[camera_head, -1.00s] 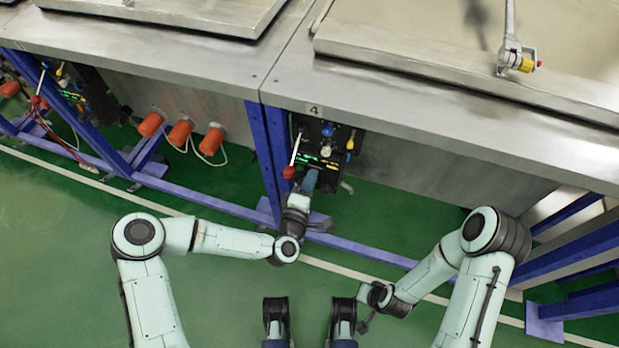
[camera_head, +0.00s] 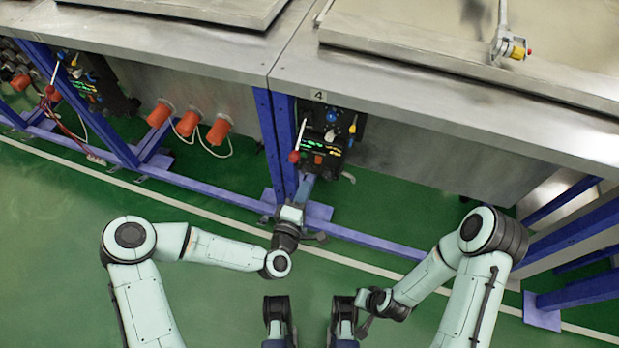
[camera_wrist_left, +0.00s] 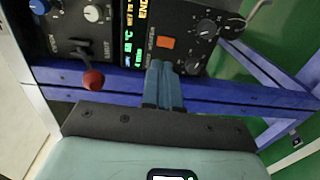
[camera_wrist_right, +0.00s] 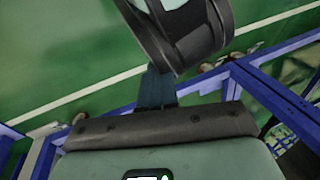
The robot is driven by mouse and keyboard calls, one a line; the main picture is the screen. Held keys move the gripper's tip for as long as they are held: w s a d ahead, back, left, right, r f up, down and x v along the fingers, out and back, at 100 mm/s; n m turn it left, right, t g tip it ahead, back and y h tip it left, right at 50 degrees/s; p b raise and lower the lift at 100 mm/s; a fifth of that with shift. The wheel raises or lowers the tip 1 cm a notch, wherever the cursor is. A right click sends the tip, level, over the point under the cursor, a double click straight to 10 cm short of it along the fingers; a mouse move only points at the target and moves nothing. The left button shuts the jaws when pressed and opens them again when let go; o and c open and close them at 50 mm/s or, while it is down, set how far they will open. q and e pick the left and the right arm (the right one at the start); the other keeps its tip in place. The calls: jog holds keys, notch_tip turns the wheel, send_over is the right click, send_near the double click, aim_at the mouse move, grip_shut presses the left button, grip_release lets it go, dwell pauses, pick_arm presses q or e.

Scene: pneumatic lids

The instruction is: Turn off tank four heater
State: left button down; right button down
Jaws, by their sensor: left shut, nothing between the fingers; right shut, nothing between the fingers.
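The tank marked 4 (camera_head: 319,96) has a black control panel (camera_head: 345,130) below its edge, with green and yellow displays, knobs and a red-ball lever (camera_head: 294,157). A small orange-red rocker switch (camera_head: 318,159) sits low on the panel; the left wrist view shows it (camera_wrist_left: 166,42) among dark dials. My left gripper (camera_head: 307,184) is shut and empty, just in front of and below the switch, its fingertips (camera_wrist_left: 161,66) apart from it in the wrist view. My right gripper (camera_wrist_right: 155,88) is shut and empty, low over the floor, away from the panel.
A blue post (camera_head: 280,140) stands left of the panel, and a blue rail (camera_head: 370,240) runs low in front. Orange plugs (camera_head: 187,124) and a similar panel (camera_head: 85,80) are farther left. The green floor before me is open.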

pick_arm(q)
jog(key=v, duration=0.5)
pick_arm(e)
jog(key=shift+s+a+r, duration=0.3)
jog(key=shift+s+r, duration=0.15)
jog(key=shift+s, duration=0.05)
pick_arm(q)
jog(key=shift+s, duration=0.1)
